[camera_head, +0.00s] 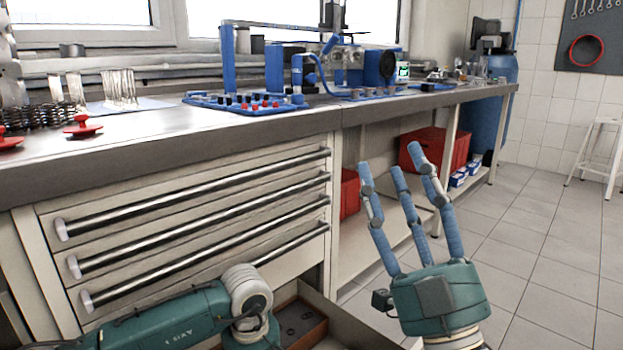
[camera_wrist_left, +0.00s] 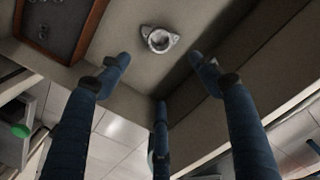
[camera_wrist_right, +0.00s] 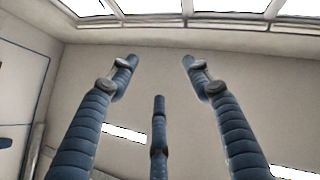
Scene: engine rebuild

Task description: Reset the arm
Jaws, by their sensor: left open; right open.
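My right gripper (camera_head: 400,165) is raised in front of the workbench, its blue fingers pointing up and spread, with nothing between them. In the right wrist view its fingers (camera_wrist_right: 160,75) are open against the ceiling. My left arm reaches in from the lower left of the head view, and its fingers are out of sight there. In the left wrist view my left gripper (camera_wrist_left: 160,72) is open and empty over an open drawer (camera_wrist_left: 125,98). A small round metal part (camera_wrist_left: 158,39) lies on the drawer floor just beyond the fingertips, apart from them.
A brown-edged tray (camera_head: 305,326) sits in the open bottom drawer, beside my left arm. The workbench (camera_head: 180,148) holds springs, red-handled parts and a blue fixture (camera_head: 245,103). Red bins (camera_head: 435,148) stand on the lower shelf. The tiled floor at right is clear up to a stool (camera_head: 598,150).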

